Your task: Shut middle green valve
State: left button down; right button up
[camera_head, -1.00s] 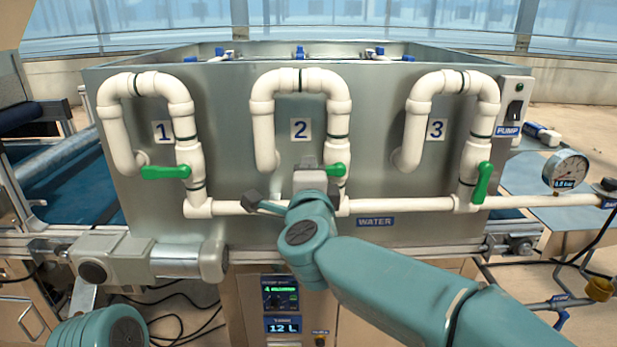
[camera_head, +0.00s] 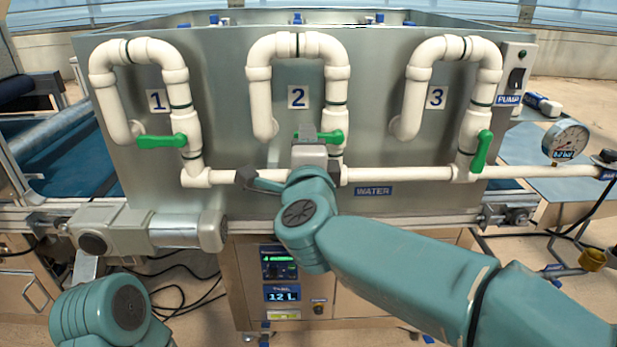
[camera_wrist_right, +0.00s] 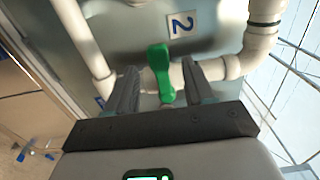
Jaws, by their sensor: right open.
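The middle green valve handle (camera_head: 331,137) sits on the pipe under label 2, pointing left across the pipe. Its left part is hidden behind my right gripper in the head view. In the right wrist view the green handle (camera_wrist_right: 159,70) stands between the two dark fingers of my right gripper (camera_wrist_right: 160,78). The fingers are apart, with a gap visible on each side of the handle.
The left green handle (camera_head: 161,141) lies across pipe 1, and the right green handle (camera_head: 481,151) lies along pipe 3. A white water pipe (camera_head: 405,174) runs beneath the valves. A pressure gauge (camera_head: 566,142) and pump switch box (camera_head: 515,75) are at right.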

jog(key=s+d, duration=0.1)
jog(key=s, duration=1.2)
jog(key=shift+s+d, duration=0.2)
jog(key=shift+d, duration=0.15)
